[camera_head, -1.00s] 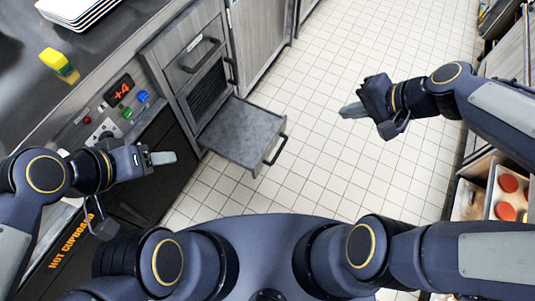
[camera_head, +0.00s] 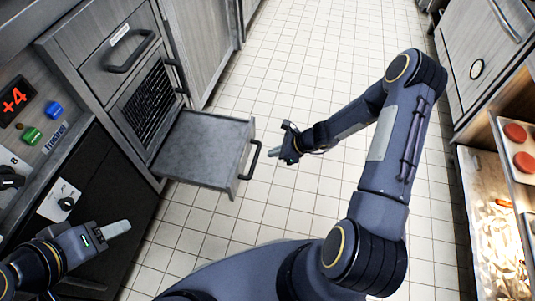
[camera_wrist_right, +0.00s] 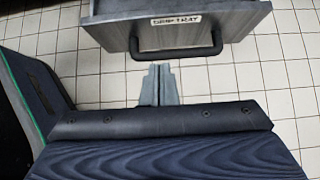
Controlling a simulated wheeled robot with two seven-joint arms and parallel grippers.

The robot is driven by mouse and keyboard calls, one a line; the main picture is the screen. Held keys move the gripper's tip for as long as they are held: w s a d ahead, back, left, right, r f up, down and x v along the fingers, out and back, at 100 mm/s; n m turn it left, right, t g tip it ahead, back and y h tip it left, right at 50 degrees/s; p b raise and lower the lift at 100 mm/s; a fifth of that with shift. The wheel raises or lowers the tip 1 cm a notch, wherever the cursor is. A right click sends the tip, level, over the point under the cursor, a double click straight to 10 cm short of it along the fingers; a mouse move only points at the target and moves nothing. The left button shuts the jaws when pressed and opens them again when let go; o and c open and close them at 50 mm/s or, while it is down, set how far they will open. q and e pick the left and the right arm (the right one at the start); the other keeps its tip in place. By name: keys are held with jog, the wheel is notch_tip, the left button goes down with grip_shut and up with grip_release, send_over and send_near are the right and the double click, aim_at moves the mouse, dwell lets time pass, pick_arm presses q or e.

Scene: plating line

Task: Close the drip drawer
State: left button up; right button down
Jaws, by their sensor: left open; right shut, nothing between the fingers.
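The drip drawer (camera_head: 205,149) is pulled out from the grey cabinet, low over the floor. Its dark bar handle (camera_head: 250,160) faces right. In the right wrist view the drawer front (camera_wrist_right: 235,20) carries a label reading "DRIP TRAY", with the handle (camera_wrist_right: 177,52) below it. My right gripper (camera_head: 274,154) is shut and empty, just right of the handle; in the right wrist view its fingertips (camera_wrist_right: 162,68) are close to the handle, and I cannot tell whether they touch. My left gripper (camera_head: 122,228) is open and empty, at the lower left, apart from the drawer.
Above the drawer opening are a vent grille (camera_head: 149,105) and an upper drawer with a handle (camera_head: 130,52). A control panel with a red display (camera_head: 14,99) is at the left. A lit shelf unit (camera_head: 497,215) stands at the right. The tiled floor (camera_head: 290,70) between is clear.

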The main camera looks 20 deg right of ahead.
aim_at(241, 158)
jog(key=b+x, duration=0.1)
jog(key=x, duration=0.2)
jog(key=b+x, duration=0.1)
jog(key=x, duration=0.2)
jog(key=a+r+b+x, duration=0.1)
jog(key=x, duration=0.2)
jog(key=shift+w+a+f+b, duration=0.1)
jog(key=shift+w+a+b, duration=0.15)
jog(key=shift+w, duration=0.2)
jog(key=shift+w+a, duration=0.35)
jog(key=shift+a, duration=0.2)
jog(key=shift+w+a, duration=0.1)
jog(key=shift+a, duration=0.05)
